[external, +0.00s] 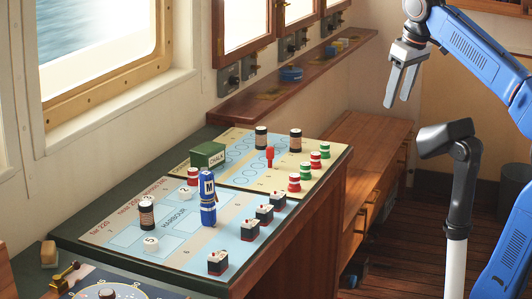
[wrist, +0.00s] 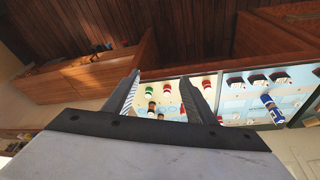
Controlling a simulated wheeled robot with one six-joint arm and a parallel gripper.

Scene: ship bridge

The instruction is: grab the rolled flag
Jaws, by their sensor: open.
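The rolled flag (external: 208,205) is a blue roll with a white band marked M. It stands on the chart board near the middle of the table in the external view. In the wrist view the flag (wrist: 271,108) shows at the right, outside the space between the fingers. My gripper (external: 397,104) is open and empty, high up and well to the right of the flag. In the wrist view my gripper's fingers (wrist: 159,79) are spread, with the far part of the board beyond them.
Small ship blocks (external: 248,231) stand right of the flag, and a dark jar (external: 147,214) stands left of it. A green chalk box (external: 208,156), a red peg (external: 270,156) and red and green pieces (external: 315,160) are farther back. A wooden bench (external: 372,140) lies beyond the table.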

